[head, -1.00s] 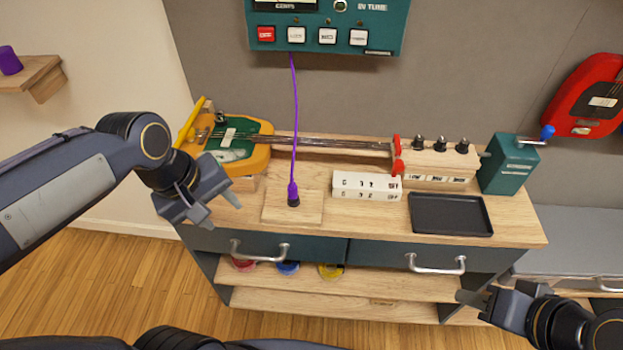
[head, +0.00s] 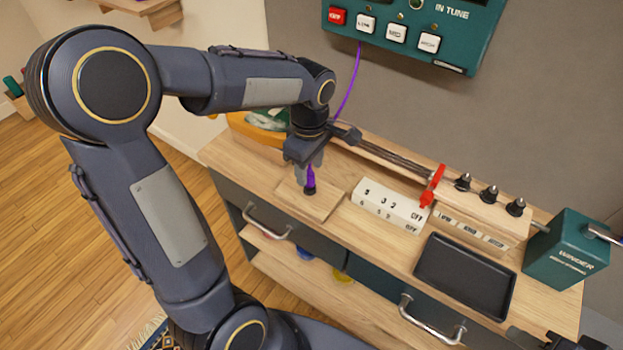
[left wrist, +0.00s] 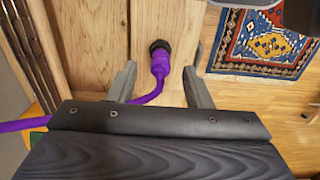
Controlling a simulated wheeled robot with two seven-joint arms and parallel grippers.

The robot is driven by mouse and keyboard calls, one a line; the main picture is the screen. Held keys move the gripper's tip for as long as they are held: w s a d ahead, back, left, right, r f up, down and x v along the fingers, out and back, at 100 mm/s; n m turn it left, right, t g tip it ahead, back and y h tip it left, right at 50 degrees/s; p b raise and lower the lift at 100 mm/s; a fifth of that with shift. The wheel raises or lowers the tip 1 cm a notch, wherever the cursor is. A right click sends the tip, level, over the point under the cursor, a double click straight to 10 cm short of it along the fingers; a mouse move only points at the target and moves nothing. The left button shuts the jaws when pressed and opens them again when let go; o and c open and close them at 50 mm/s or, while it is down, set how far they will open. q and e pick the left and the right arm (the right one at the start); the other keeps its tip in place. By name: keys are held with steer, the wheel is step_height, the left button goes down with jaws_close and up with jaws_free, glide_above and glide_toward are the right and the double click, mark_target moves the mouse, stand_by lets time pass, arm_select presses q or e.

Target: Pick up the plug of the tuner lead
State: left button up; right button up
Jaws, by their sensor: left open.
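The tuner lead's purple plug (head: 310,179) with a black end stands on a small wooden pad (head: 322,208) on the bench. Its purple lead (head: 349,88) runs up to the teal tuner box (head: 455,38) on the wall. My left gripper (head: 309,172) is directly above the pad, open, with its fingers pointing down around the plug. In the left wrist view the plug (left wrist: 160,62) lies between the two spread fingertips (left wrist: 161,70), apart from both. My right gripper (head: 545,340) shows only as dark parts at the bottom right edge; its jaws are unclear.
A white labelled block (head: 388,206) stands right of the pad. A black tray (head: 465,275) and a teal winder (head: 567,250) are farther right. A yellow guitar (head: 262,128) lies behind my left wrist, its neck running right along the bench back. Drawer handles (head: 266,222) stick out in front.

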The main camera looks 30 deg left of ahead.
mark_target(309, 171)
arm_select(q)
step_height(309, 171, down, 4)
steer(key=shift+a+r, duration=0.1)
steer(key=shift+r, duration=0.15)
steer(key=shift+c, duration=0.2)
jaws_close()
steer(key=shift+r, duration=0.15)
